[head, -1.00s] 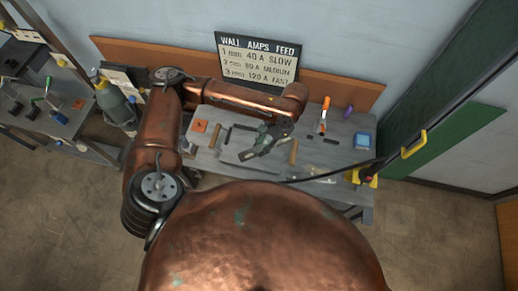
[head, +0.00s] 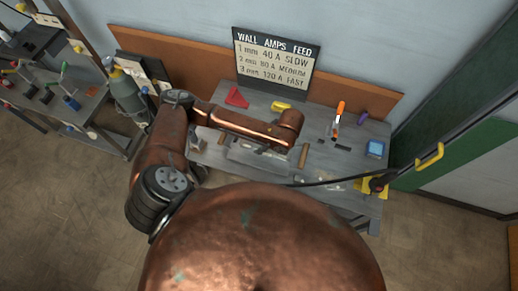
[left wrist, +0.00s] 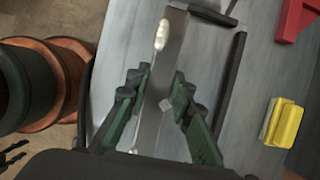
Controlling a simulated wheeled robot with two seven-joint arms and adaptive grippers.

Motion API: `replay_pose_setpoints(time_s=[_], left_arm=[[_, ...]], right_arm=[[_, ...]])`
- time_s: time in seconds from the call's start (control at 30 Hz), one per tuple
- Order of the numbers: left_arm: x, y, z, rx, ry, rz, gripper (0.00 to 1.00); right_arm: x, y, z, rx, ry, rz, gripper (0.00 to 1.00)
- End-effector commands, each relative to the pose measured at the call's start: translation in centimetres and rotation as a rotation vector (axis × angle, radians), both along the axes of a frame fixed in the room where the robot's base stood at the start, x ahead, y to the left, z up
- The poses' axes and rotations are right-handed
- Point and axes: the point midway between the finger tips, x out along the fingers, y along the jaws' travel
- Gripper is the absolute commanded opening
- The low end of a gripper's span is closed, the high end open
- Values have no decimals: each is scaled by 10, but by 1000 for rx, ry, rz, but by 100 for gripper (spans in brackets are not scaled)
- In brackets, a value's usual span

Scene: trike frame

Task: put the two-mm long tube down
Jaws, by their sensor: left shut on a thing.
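My left gripper (left wrist: 158,105) has green fingers and is shut on a long grey tube (left wrist: 168,60) in the left wrist view. The tube runs lengthwise between the fingers and carries pale bead-like marks at its upper and lower parts. I cannot tell whether it touches the grey table (left wrist: 255,60). In the head view my left forearm reaches over the table (head: 345,185) and hides most of the gripper. My right gripper is not seen.
A thin dark bar (left wrist: 230,85) lies beside the held tube. A red angular piece (head: 237,97) and a yellow block (head: 282,105) lie toward the back. An orange-handled tool (head: 339,112) and a blue box (head: 375,149) are on the right. A sign (head: 275,60) stands behind.

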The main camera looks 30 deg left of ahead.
Motion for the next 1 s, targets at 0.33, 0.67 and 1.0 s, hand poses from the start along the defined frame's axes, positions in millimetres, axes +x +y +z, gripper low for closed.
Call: replay_pose_setpoints(time_s=[0.33,0.67,1.0], left_arm=[[10,17,-23,1,-1,1,0],[11,18,-54,1,-3,-2,0],[10,18,-56,0,-2,-1,27]], right_arm=[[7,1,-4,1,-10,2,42],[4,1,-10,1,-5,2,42],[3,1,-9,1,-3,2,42]])
